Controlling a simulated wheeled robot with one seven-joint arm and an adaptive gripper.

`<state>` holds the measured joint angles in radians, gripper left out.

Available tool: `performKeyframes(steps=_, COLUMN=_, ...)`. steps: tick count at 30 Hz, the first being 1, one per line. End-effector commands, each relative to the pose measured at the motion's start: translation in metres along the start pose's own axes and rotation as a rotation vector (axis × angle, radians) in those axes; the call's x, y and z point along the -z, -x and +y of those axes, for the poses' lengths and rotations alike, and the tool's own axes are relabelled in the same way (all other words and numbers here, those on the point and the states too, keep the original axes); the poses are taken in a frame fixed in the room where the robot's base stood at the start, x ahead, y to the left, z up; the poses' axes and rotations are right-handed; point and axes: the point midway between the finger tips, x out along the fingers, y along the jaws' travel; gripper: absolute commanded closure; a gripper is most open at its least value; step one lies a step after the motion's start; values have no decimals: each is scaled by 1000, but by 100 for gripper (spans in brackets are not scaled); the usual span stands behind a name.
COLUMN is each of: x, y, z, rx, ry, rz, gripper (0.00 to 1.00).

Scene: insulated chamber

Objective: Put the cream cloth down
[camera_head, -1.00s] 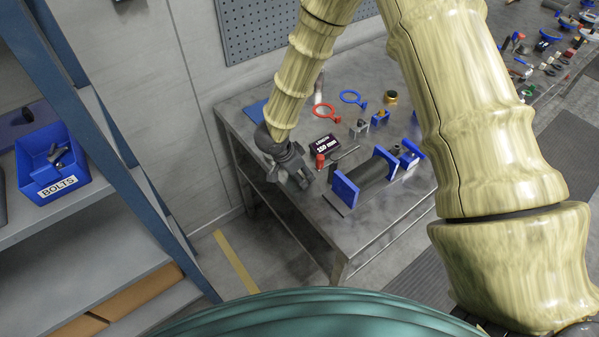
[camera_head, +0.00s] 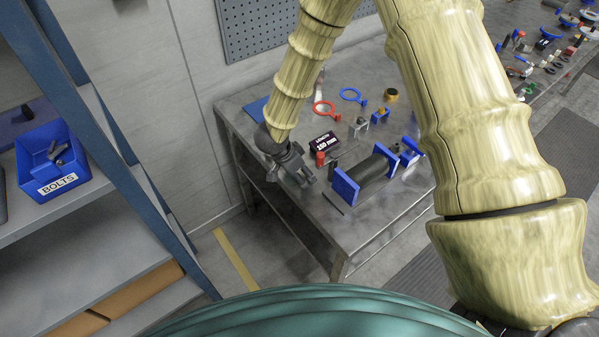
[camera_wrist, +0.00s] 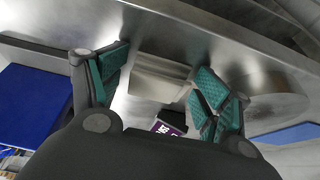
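My gripper (camera_head: 292,168) is low over the near left part of the metal bench (camera_head: 385,225), left of a small dark length display (camera_head: 323,143). In the wrist view its two teal-padded fingers (camera_wrist: 161,78) stand apart. A pale grey-beige, block-like thing (camera_wrist: 158,80) shows between them. It may be the cream cloth in shade, but I cannot tell its material or whether the pads press on it. No cream cloth can be made out in the head view, where the gripper hides the spot beneath it.
A red ring (camera_head: 325,108), a blue ring (camera_head: 352,95) and small parts lie behind. A blue mat (camera_head: 256,109) is at the bench's left edge. A shelf with a blue bolts bin (camera_head: 52,165) stands left.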

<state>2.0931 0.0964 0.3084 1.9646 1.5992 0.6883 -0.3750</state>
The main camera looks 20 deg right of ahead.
Motion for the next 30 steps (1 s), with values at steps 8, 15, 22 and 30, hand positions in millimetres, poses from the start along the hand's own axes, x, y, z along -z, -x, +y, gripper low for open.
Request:
performKeyframes(steps=8, x=2, y=3, z=0, rx=1, ry=-1, rz=2, gripper=26)
performKeyframes(steps=15, x=5, y=27, z=-1, rx=3, ry=-3, rz=3, gripper=26)
performKeyframes(steps=22, x=4, y=65, z=-1, rx=3, ry=-2, rz=2, gripper=26)
performKeyframes(steps=30, x=4, y=108, z=-1, rx=2, ry=-3, rz=2, gripper=26)
